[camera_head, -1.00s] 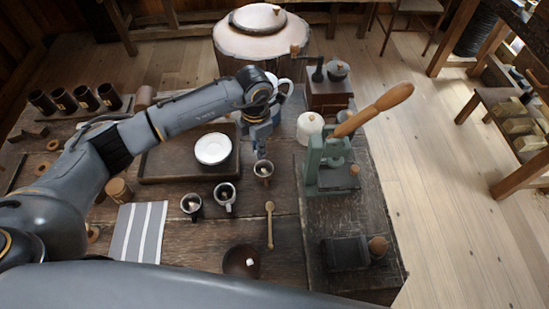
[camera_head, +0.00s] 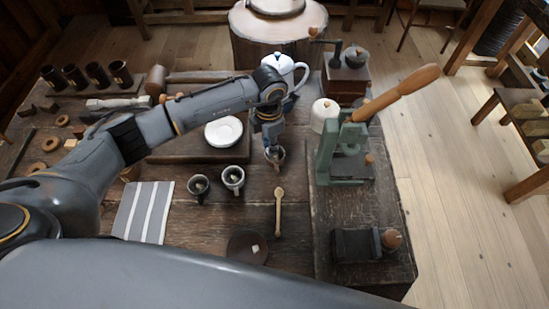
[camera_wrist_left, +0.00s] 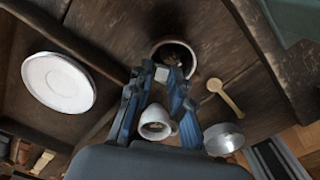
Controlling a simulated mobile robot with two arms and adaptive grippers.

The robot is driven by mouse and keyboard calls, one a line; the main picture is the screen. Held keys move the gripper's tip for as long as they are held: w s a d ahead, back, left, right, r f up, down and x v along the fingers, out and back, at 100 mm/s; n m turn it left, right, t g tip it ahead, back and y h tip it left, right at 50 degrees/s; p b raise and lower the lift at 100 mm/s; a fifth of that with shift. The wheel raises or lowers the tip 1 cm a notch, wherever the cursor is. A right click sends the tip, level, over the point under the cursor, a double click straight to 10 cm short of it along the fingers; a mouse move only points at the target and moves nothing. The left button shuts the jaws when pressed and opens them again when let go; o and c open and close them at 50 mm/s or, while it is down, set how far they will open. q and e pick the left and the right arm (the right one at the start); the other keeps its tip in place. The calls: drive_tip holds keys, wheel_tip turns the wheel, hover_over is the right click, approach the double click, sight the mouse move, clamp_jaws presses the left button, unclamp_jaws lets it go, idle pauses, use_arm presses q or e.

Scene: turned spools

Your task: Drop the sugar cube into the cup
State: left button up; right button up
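A brown cup (camera_head: 275,160) stands upright on the table with my left gripper (camera_head: 271,141) right above it. In the left wrist view the cup (camera_wrist_left: 190,53) lies just past the fingertips (camera_wrist_left: 162,74), its inside dark. A small white sugar cube (camera_wrist_left: 162,74) sits between those fingertips, which appear closed on it; it is not inside the cup. Two more cups, a dark one (camera_head: 198,192) and a pale one (camera_head: 233,183), stand to the left, each with something light inside. A dark bowl (camera_head: 236,249) near the front holds another white cube (camera_head: 255,248). My right gripper is not in view.
A wooden spoon (camera_head: 278,213) lies in front of the cup. A white plate (camera_head: 223,131) rests on a board to its left. A white teapot (camera_head: 286,70) stands behind my gripper. A green lever press (camera_head: 335,155) stands close on the right. A striped cloth (camera_head: 144,211) lies left.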

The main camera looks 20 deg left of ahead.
use_arm(q)
drive_tip(key=shift+o, duration=1)
wheel_tip(320, 180, up, 12)
drive_tip(key=shift+f, duration=0.1)
